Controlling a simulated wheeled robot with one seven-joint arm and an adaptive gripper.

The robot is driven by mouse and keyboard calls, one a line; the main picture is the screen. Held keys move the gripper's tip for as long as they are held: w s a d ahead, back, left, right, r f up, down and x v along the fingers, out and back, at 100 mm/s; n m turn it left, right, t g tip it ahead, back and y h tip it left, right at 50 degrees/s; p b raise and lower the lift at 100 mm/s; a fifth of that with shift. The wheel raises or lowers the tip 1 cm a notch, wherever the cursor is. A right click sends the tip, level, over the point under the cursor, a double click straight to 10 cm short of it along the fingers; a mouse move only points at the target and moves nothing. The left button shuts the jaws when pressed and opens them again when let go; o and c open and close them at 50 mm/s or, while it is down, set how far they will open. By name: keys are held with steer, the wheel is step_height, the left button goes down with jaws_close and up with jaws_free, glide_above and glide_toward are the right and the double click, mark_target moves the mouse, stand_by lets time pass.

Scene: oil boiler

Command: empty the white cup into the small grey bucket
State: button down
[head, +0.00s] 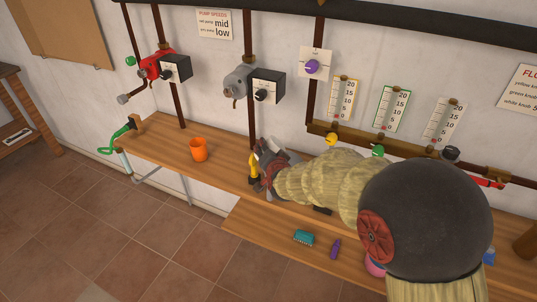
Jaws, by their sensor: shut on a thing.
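I cannot make out a small grey bucket in this view; my arm covers the right part of the counter.
An orange cup (199,149) stands on the counter (165,143) left of my gripper. A yellow and black thing (254,168) is close beside my gripper. A teal brush (304,238) and a purple bottle (335,249) lie on the lower bench. Gauges with knobs line the wall.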

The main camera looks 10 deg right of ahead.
steer(key=shift+f+m+y+b, duration=0.15)
steer(key=shift+m+y+b, duration=0.25)
steer(key=shift+b, duration=1.3)
steer(key=shift+m, duration=0.3)
steer(key=shift+m+y, duration=0.4)
steer(key=shift+m, duration=0.1)
steer(key=shift+f, duration=0.1)
steer(key=shift+m+p, duration=0.3)
steer(key=shift+p, duration=0.4)
steer(key=shift+y+p, duration=0.3)
steer(key=shift+p, duration=0.4)
